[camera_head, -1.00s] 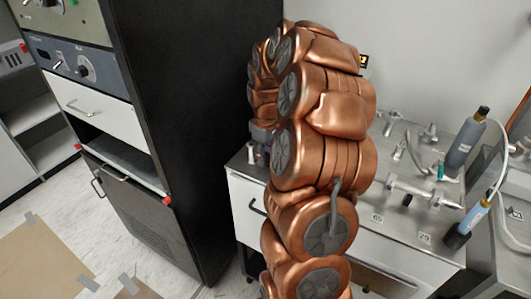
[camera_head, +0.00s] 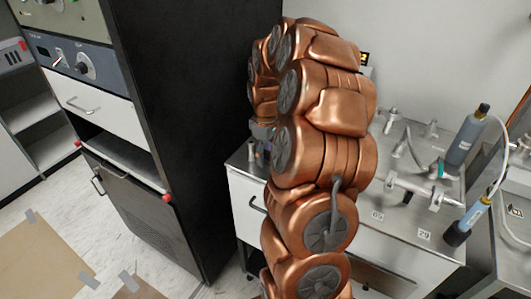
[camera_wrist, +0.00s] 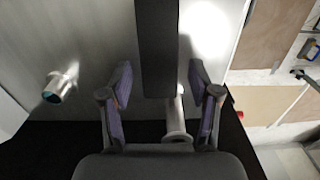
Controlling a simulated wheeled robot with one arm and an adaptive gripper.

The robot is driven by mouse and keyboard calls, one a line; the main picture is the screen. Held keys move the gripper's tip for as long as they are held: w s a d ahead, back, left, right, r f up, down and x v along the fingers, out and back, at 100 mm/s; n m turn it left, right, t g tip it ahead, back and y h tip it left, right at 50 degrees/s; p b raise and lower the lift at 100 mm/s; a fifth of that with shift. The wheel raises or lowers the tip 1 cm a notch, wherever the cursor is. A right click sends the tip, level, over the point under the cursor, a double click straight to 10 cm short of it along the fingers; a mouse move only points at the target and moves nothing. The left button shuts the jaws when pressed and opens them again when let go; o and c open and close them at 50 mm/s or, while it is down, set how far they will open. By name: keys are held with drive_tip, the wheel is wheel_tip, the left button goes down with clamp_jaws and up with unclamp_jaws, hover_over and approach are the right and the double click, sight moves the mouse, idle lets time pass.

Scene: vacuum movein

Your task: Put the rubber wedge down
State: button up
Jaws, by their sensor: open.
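My gripper (camera_wrist: 160,75) shows in the wrist view with its two purple-grey fingers spread apart. A long dark grey bar (camera_wrist: 157,40), which looks like the rubber wedge, lies between the fingers and runs out of the top of the picture. There is a gap on each side of it, so neither finger seems to touch it. I cannot tell whether it rests on the surface below. In the head view my copper arm hides the fingers and the wedge.
A flanged metal pipe piece (camera_wrist: 176,125) lies beyond the gripper, and a metal fitting (camera_wrist: 61,83) is to the left. A steel-topped bench (camera_head: 405,222) carries valves and a grey bottle (camera_head: 465,140). A tall black cabinet (camera_head: 190,110) stands to the left of my arm.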

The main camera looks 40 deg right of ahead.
sight(265, 154)
wheel_tip(265, 154, up, 12)
drive_tip(key=b, duration=0.2)
idle(0.4)
